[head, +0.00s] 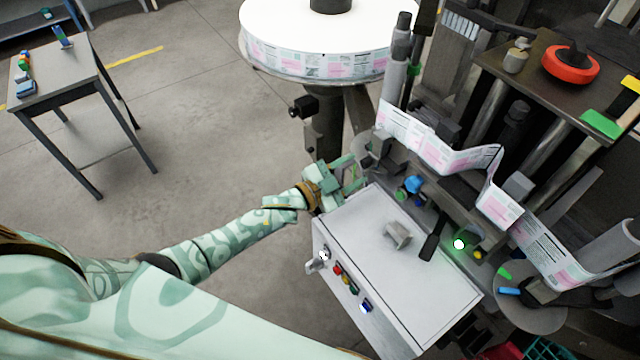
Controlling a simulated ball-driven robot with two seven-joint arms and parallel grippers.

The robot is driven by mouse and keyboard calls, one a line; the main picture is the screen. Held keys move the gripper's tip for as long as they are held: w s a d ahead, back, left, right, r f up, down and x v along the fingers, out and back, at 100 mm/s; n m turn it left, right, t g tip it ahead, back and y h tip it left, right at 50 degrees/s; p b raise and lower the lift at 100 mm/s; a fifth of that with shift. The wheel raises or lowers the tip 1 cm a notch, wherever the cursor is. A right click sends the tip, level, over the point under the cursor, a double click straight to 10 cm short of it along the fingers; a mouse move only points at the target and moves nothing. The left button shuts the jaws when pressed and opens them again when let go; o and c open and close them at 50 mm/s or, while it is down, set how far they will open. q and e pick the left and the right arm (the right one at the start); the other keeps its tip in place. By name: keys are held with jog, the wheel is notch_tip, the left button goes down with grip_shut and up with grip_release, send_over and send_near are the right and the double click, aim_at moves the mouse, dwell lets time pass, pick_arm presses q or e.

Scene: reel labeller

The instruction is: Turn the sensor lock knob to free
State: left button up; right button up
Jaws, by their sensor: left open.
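My left gripper (354,176) is open at the back left corner of the white control box (360,225). Its fingers point right, toward the label path. Just right of the fingers, a blue knob (413,184) and a small green part (401,195) sit on the machine. A gap shows between the fingers and the blue knob. A grey block-like handle (398,235) stands on top of the box. I cannot tell for sure which part is the sensor lock knob, nor its setting. My right gripper is out of view.
A large label reel (318,62) stands at the back, and its printed web (440,155) runs right through the machine. Open floor lies left, before a side table (60,75).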

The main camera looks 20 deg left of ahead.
pick_arm(q)
jog(key=v, duration=1.3)
jog(key=shift+s+a, duration=0.2)
jog(key=shift+s, duration=0.1)
jog(key=s+a+f+n+g+y+b, duration=0.1)
jog(key=a+f+y, duration=0.2)
jog(key=f, duration=0.3)
jog(key=a+f+n+g+y, duration=0.1)
jog(key=a+f+n+y, duration=0.1)
jog(key=a+f, duration=0.35)
jog(key=s+a+f+n+g+y+b, duration=0.25)
jog(key=s+f, duration=0.35)
jog(key=f, duration=0.4)
jog(key=s+a+f+n+g+y+b, duration=0.1)
jog(key=s+f+g+y+b, duration=0.15)
jog(key=s+f, duration=0.65)
jog(key=s+d+f+n+g+b, duration=0.1)
jog(key=s+d+f+g+b, duration=0.2)
jog(key=s+f, duration=0.6)
jog(key=s+d+f+n+g+b, duration=0.2)
jog(key=s+d+f+g+b, duration=0.1)
jog(key=s+f, duration=0.7)
jog(key=s+d+g, duration=0.1)
jog(key=s, duration=0.3)
jog(key=shift+d+b, duration=0.2)
jog(key=shift+b, duration=0.1)
